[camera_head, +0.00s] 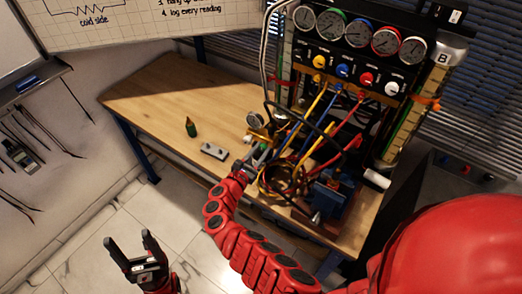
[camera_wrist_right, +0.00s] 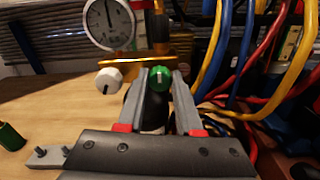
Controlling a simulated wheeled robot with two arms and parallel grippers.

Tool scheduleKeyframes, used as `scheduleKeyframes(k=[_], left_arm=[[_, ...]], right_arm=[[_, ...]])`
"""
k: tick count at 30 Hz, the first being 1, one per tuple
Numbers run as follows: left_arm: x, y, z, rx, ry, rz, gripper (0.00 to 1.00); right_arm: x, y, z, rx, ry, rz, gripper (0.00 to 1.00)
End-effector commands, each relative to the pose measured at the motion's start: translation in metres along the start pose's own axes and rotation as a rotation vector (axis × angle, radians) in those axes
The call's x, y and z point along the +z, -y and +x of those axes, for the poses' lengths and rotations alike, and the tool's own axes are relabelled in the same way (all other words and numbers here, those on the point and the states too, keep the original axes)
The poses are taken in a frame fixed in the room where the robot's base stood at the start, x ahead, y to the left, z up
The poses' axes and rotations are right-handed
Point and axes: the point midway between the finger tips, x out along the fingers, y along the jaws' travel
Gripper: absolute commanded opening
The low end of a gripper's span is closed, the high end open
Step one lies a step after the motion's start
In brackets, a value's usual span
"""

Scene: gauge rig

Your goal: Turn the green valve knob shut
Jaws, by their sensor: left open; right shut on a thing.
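The green valve knob (camera_wrist_right: 160,77) is in the right wrist view, a round knob with a pale mark, under a dial gauge (camera_wrist_right: 108,22). My right gripper (camera_wrist_right: 164,84) is shut on it, with the two grey fingertips at its sides. A white knob (camera_wrist_right: 109,80) is just left of it. My left gripper (camera_head: 129,241) is open and empty, above the floor in front of the table.
The wooden table (camera_head: 150,88) has free room on its left. Coloured hoses (camera_head: 318,125) hang from the gauge panel (camera_head: 340,65). A blue vise-like thing (camera_head: 328,197) is at the front right.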

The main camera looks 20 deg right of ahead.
Motion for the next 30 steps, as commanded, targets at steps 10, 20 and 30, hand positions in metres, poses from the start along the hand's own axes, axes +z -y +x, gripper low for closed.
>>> scheduleKeyframes(k=[10,20,30], left_arm=[[0.0,0.0,-0.002,0.0,0.0,0.0,0.69],[0.004,-0.001,-0.022,0.0,0.0,0.0,0.69],[0.011,-0.003,-0.067,0.0,0.0,0.0,0.69]], right_arm=[[-0.001,0.0,0.0,0.001,0.0,0.016,0.0],[-0.005,0.003,0.001,-0.002,0.002,0.177,0.0],[-0.008,0.003,0.001,0.0,0.003,0.49,0.0]])
